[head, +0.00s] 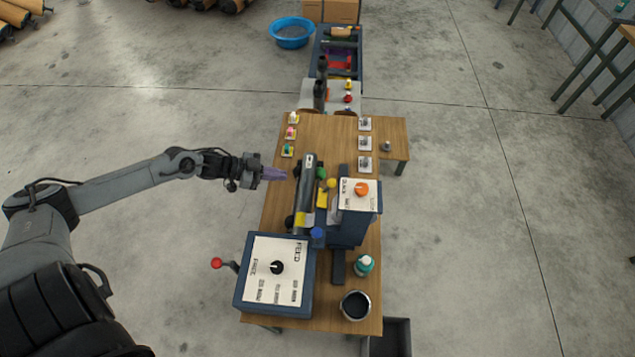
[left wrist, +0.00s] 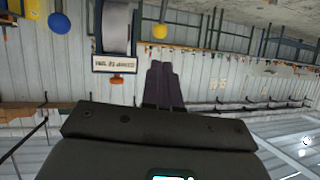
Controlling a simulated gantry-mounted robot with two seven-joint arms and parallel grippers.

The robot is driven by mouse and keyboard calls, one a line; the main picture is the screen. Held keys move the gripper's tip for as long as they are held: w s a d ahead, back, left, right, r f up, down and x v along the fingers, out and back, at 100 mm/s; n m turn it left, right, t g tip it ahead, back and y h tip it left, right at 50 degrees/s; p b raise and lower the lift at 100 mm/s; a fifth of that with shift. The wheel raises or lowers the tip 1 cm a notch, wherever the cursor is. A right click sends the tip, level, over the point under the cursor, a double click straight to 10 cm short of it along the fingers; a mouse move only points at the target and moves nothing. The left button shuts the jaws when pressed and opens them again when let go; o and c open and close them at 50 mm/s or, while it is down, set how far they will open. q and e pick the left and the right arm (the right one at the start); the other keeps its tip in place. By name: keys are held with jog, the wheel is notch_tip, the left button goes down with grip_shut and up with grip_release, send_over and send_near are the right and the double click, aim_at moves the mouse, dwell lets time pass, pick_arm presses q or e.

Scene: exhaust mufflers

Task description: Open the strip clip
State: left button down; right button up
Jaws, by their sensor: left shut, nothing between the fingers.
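My left gripper (head: 275,173) is shut and empty, its purple fingers pointing right over the left edge of the wooden table (head: 385,130). In the left wrist view its two fingers (left wrist: 163,85) lie side by side, pressed together. Green, yellow and blue knobs sit around this cylinder. I cannot tell which part is the strip clip. My right gripper is not in view.
A blue box with a white FEED panel (head: 277,270) and a red-knobbed lever (head: 217,263) stands at the near left. A box with an orange knob (head: 361,189) stands right of the cylinder. A can (head: 355,305) and a teal bottle (head: 364,264) stand near right. Floor left of the table is clear.

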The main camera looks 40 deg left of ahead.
pick_arm(q)
send_near(328, 182)
jog(key=x, duration=0.5)
jog(key=shift+f+b, duration=0.1)
jog(key=shift+b, duration=0.25)
jog(key=shift+x, duration=0.9)
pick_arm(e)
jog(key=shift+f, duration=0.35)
pick_arm(q)
jog(key=shift+a, duration=0.1)
